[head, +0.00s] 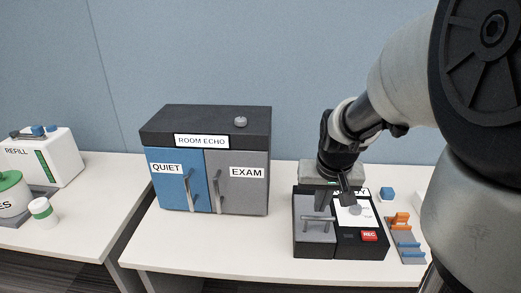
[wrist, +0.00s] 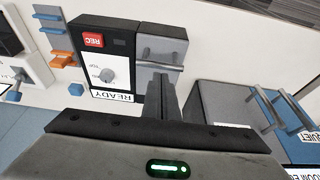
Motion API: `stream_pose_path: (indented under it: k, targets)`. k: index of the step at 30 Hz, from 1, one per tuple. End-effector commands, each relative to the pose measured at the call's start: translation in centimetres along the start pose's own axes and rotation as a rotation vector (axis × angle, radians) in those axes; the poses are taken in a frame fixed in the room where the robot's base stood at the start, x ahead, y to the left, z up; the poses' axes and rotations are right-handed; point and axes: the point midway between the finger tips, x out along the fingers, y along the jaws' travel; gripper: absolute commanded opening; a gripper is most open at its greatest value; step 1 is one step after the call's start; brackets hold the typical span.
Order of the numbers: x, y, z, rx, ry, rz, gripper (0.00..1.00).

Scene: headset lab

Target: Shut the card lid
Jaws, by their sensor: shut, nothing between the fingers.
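The black recorder box (head: 346,252) stands on the right part of the table. A grey card lid (head: 312,238) with a bar handle (head: 317,218) covers its left part. In the wrist view the grey lid (wrist: 158,52) and its handle show just beyond my fingers. I cannot tell whether the lid lies fully flush. My gripper (head: 349,200) is shut and empty, above the back of the box near the lid. It also shows in the wrist view (wrist: 163,78), close to the handle; contact is unclear. My gripper hides part of the READY label.
The red REC button (head: 370,236) and a knob (head: 355,210) are on the box's right part. A grey rack with orange and blue clips (head: 405,240) stands to its right. The ROOM ECHO cabinet (head: 205,128) stands left. Bare table (head: 225,240) lies in front of the cabinet.

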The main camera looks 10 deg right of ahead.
Motion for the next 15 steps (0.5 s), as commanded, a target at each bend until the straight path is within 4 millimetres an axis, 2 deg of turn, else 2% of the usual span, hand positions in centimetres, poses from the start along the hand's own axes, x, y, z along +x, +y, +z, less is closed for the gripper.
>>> stream_pose_path:
  k: [1, 2, 9, 15]
  targets:
    - [-1.9, -0.1, -1.1, 0.000, 0.001, 0.000, 0.00]
    - [-2.5, -0.2, -1.7, 0.000, 0.001, 0.000, 0.00]
    - [-7.3, -0.1, 0.2, 0.000, 0.006, -0.001, 0.00]
    - [-10.1, -0.1, 1.1, 0.000, 0.003, -0.001, 0.00]
